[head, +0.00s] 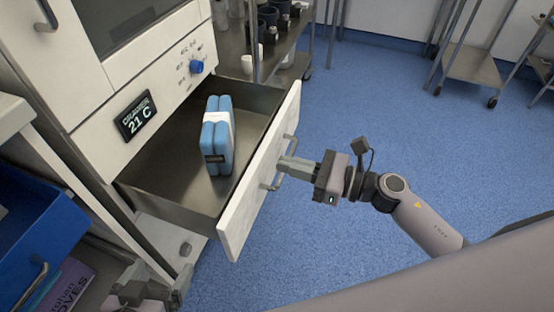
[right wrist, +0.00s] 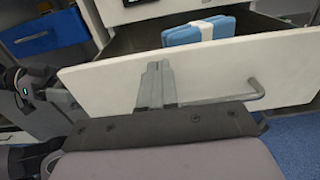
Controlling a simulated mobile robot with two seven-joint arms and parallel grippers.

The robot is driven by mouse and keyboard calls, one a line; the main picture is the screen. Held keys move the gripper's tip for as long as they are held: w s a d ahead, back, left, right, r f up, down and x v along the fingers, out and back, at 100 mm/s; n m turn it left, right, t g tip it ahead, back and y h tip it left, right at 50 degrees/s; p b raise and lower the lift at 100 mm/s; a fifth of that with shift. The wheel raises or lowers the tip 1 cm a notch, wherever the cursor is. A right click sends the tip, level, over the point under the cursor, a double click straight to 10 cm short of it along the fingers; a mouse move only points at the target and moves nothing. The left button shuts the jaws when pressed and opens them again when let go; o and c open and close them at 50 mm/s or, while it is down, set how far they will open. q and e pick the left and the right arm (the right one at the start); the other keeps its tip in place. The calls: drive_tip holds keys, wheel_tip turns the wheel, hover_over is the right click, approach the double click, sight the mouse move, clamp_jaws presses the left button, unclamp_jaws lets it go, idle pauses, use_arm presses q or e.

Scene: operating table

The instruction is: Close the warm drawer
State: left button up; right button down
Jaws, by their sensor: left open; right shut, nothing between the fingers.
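The warm drawer is pulled out below a panel whose display (head: 137,117) reads 21 C. Its white front (head: 238,217) also shows in the right wrist view (right wrist: 215,68). A bar handle (head: 291,144) is on that front. My right gripper (head: 282,165) is shut and empty, its fingertips at the handle, pointing at the drawer front; contact is unclear. In the right wrist view its fingers (right wrist: 155,82) stand before the front, and part of the handle (right wrist: 257,90) shows at their right. My left gripper (head: 145,284) is open at the lower left, apart from the drawer.
Blue packs (head: 217,155) with a white band stand inside the drawer. A blue bin (head: 38,240) is at the left, above a purple glove box (head: 75,285). A metal shelf (head: 283,50) with dark cups stands behind. The blue floor at right is clear around my arm.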

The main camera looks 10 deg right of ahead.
sight(262, 158)
drive_tip(key=shift+x, duration=1.55)
use_arm(q)
drive_tip(key=shift+a, duration=0.1)
use_arm(e)
drive_tip(key=shift+w+a, duration=0.2)
drive_tip(key=shift+a, duration=0.05)
drive_tip(key=b+x, duration=0.2)
drive_tip(key=x, duration=0.8)
drive_tip(key=shift+w+a, duration=0.1)
drive_tip(key=shift+a, duration=0.1)
use_arm(q)
drive_tip(key=shift+w+d+f+n+h+b, duration=0.15)
drive_tip(key=shift+w+d+h+b, duration=0.35)
drive_tip(key=shift+w+b, duration=0.25)
drive_tip(key=shift+w+d+f+n+h+b, duration=0.15)
drive_tip(key=shift+w+d+h+b, duration=0.35)
drive_tip(key=shift+b, duration=0.3)
use_arm(e)
drive_tip(key=x, duration=1)
drive_tip(key=shift+w+f, duration=0.1)
